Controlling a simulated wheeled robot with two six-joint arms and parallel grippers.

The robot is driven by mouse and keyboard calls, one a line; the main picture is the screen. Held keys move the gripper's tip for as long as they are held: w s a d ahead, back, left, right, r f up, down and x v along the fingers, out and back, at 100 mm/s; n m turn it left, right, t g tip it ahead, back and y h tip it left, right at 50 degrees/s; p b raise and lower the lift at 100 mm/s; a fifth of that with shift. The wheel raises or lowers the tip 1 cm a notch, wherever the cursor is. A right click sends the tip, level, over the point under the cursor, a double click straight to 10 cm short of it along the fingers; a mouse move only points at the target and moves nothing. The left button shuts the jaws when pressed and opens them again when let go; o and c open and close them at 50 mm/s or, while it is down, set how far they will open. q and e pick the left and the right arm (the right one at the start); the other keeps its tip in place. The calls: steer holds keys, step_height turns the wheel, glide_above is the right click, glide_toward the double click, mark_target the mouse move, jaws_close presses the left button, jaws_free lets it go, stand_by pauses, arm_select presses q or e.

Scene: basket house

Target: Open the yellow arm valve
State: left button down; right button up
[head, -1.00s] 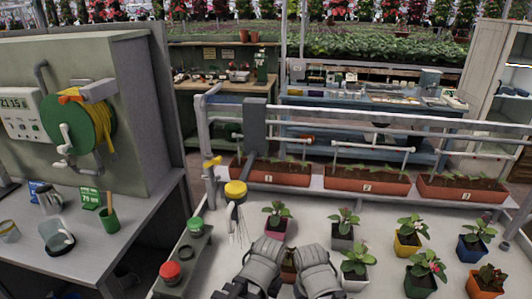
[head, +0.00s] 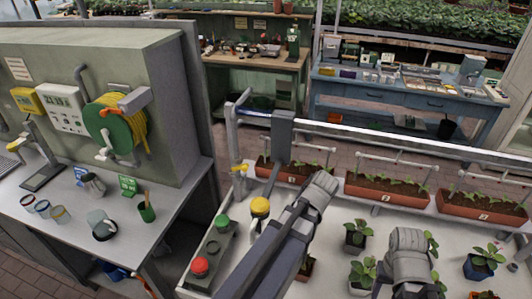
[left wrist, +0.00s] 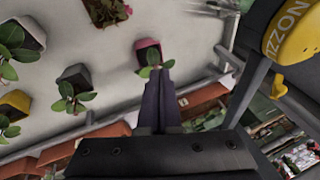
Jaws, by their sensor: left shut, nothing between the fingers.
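The yellow arm valve (head: 238,169) is a small yellow lever on the upright grey pipe at the back left corner of the white bench. My left gripper (head: 322,184) reaches over the bench, to the right of the lever and apart from it. Its fingers are hidden in the head view. In the left wrist view my left gripper's fingers (left wrist: 158,78) are shut and empty, with a pink pot (left wrist: 147,47) beyond their tips. My right gripper (head: 409,250) is above the potted plants; its fingers are hidden.
A yellow-capped tool (head: 260,206) stands left of my left arm; its cap also shows in the left wrist view (left wrist: 293,35). Green (head: 221,221) and red (head: 200,265) buttons sit on a grey box. Red planters (head: 384,189) line the pipe rail. Several potted plants (head: 357,234) stand at right.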

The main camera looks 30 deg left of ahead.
arm_select(q)
steer(key=w+a+r+y+p, duration=0.1)
steer(key=a+r, duration=0.2)
steer(key=a, duration=0.1)
steer(key=w+a+r+n+y+p, duration=0.1)
steer(key=a+r, duration=0.2)
steer(key=a, duration=0.1)
steer(key=w+a+r+n+t+y+p, duration=0.1)
steer(key=a+r+p, duration=0.1)
steer(key=a, duration=0.3)
steer(key=shift+w+a+r, duration=0.1)
steer(key=shift+w+r, duration=0.15)
steer(key=shift+r, duration=0.6)
arm_select(e)
step_height(320, 180, up, 6)
arm_select(q)
steer(key=shift+w+a+f+b, duration=0.15)
steer(key=shift+a+f+b, duration=0.1)
steer(key=shift+f+b, duration=0.25)
steer(key=w+a+f+b, duration=0.1)
steer(key=a+f+b, duration=0.5)
steer(key=a, duration=0.3)
steer(key=shift+w, duration=0.3)
arm_select(e)
step_height(320, 180, down, 7)
steer(key=shift+d+r, duration=0.1)
steer(key=shift+r, duration=0.1)
